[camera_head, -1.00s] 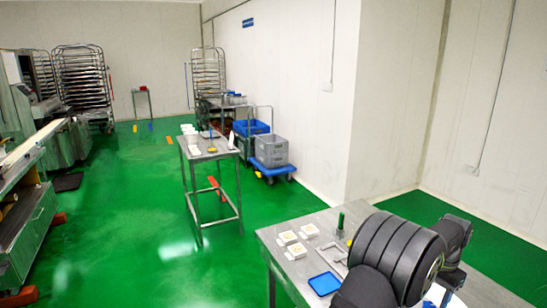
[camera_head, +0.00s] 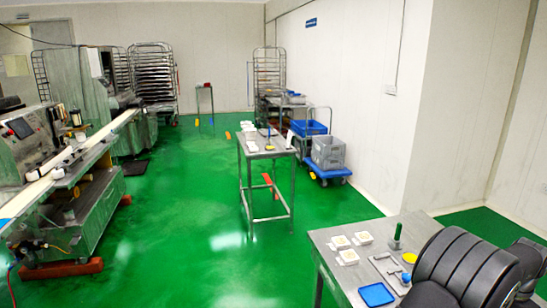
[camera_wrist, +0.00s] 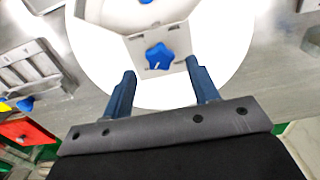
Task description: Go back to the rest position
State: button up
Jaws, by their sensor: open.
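My gripper (camera_wrist: 158,82) shows in the wrist view as two blue fingers set well apart, open with nothing between the tips. Beyond the fingers are a white round plate (camera_wrist: 100,60) and a light grey housing with a blue star-shaped knob (camera_wrist: 158,56). I cannot tell how far the fingertips are from them. In the head view only my dark arm links show at the lower right, over the near metal table (camera_head: 335,270); the gripper itself is not visible there.
On the near table are white boxes (camera_head: 341,242), a blue tray (camera_head: 376,294), a green-handled tool (camera_head: 397,236) and a yellow round item (camera_head: 409,258). A second metal table (camera_head: 270,150), a blue cart (camera_head: 328,172) and a long machine (camera_head: 70,200) stand farther off.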

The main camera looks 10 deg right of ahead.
notch_tip(320, 180, up, 14)
notch_tip(320, 180, down, 17)
jog(key=shift+f, duration=0.2)
jog(key=shift+r+n, duration=0.2)
jog(key=shift+n, duration=0.6)
jog(key=n, duration=1.1)
jog(key=shift+n, duration=2.3)
jog(key=shift+o, duration=0.5)
